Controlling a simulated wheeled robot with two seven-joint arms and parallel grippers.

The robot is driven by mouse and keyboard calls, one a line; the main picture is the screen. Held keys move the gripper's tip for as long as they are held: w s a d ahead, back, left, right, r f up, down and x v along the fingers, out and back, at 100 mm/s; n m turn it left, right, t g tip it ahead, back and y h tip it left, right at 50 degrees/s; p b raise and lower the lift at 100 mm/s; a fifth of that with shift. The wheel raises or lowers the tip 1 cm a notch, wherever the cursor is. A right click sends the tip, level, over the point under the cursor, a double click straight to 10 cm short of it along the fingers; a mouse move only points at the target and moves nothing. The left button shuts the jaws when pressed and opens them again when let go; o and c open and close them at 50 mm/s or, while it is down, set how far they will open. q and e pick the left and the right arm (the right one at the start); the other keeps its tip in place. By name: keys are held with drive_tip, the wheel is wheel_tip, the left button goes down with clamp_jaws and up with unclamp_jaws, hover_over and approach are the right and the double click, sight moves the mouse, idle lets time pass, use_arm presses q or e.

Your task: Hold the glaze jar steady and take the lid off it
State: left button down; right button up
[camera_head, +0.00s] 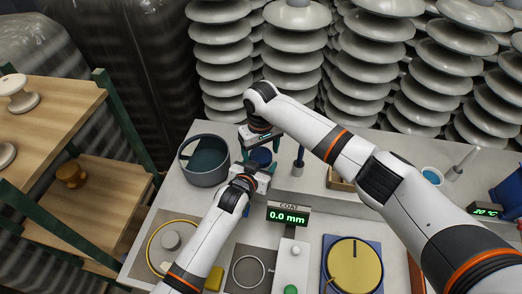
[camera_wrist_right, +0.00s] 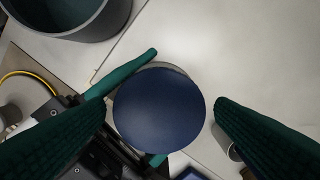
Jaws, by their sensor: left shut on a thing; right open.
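The glaze jar (camera_wrist_right: 178,69) is pale and stands under a round dark blue lid (camera_wrist_right: 158,110), which hides most of it in the right wrist view. In the head view the blue lid (camera_head: 261,156) shows between my two grippers. My left gripper (camera_head: 256,166) is shut on the jar from the near side; its green fingers show on two sides of the jar in the wrist view. My right gripper (camera_wrist_right: 161,102) is open over the lid, one finger on each side with a gap to the rim. Its fingertips are largely hidden in the head view.
A large grey pot (camera_head: 204,162) with dark teal content stands left of the jar. A coat readout (camera_head: 288,215) showing 0.0 mm sits in front. Grey insulator stacks (camera_head: 290,50) rise behind. A wooden shelf (camera_head: 50,110) is at left.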

drive_tip(key=shift+r, duration=2.25)
drive_tip(key=shift+c, duration=0.4)
drive_tip(key=m, duration=0.2)
drive_tip(key=r+m, duration=0.1)
drive_tip(key=m, duration=0.3)
drive_tip(key=r+m, duration=0.1)
drive_tip(key=m, duration=0.5)
drive_tip(key=shift+r+m, duration=0.35)
drive_tip(key=shift+m, duration=0.05)
drive_tip(key=m, duration=0.4)
drive_tip(key=shift+r, duration=0.35)
drive_tip(key=shift+f, duration=3.95)
